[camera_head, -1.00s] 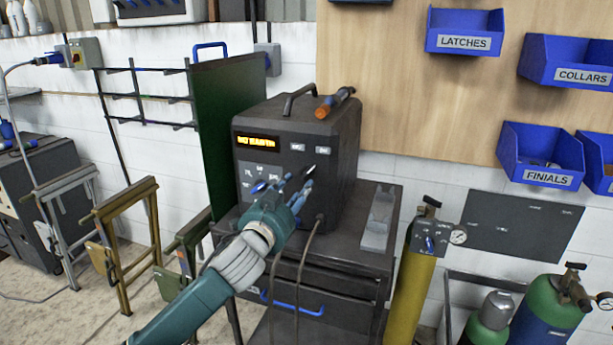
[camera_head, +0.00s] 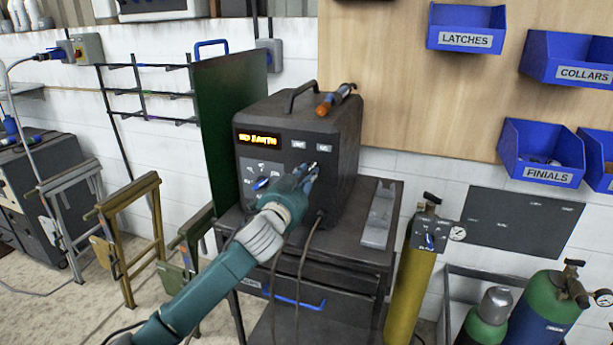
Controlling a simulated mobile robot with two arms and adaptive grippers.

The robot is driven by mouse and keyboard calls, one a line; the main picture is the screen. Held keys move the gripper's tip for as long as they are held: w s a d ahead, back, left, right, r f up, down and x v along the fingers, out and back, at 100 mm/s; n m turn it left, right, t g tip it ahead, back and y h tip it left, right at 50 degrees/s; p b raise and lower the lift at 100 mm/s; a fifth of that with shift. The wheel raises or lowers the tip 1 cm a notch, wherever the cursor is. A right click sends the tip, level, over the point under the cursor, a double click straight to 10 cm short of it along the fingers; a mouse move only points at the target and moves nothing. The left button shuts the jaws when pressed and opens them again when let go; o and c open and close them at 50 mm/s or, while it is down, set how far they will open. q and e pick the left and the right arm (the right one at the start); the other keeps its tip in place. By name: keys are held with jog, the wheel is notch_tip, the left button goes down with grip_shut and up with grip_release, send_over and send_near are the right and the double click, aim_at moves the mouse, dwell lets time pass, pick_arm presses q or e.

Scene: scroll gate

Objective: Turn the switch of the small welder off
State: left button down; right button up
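The small welder (camera_head: 325,160) is a dark box with a top handle and a lit orange display (camera_head: 258,139). It stands on a dark cabinet in the middle of the head view. A blue knob (camera_head: 261,183) shows on the lower left of its front panel. My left gripper (camera_head: 306,176) is in front of the right half of the panel, its fingers pointing at the welder. The fingers overlap the panel, so I cannot tell whether they touch it or hold anything. Part of the panel behind them is hidden. My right gripper is not in view.
A torch with an orange end (camera_head: 335,99) lies on top of the welder. A green panel (camera_head: 228,125) stands to its left. Cables hang in front of the cabinet (camera_head: 345,265). A yellow gas cylinder (camera_head: 411,295) stands close on the right.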

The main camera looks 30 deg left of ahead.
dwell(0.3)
pick_arm(q)
jog(key=shift+d+r+n+p, duration=0.1)
jog(key=shift+n+p, duration=1.05)
jog(key=shift+n, duration=1.5)
jog(key=shift+d+r+n+p, duration=0.1)
jog(key=shift+n+p, duration=1.05)
jog(key=shift+n, duration=1.45)
jog(key=shift+d+r+n+p, duration=0.1)
jog(key=shift+n+p, duration=1.05)
jog(key=shift+n, duration=1.5)
jog(key=c, duration=1.6)
grip_release()
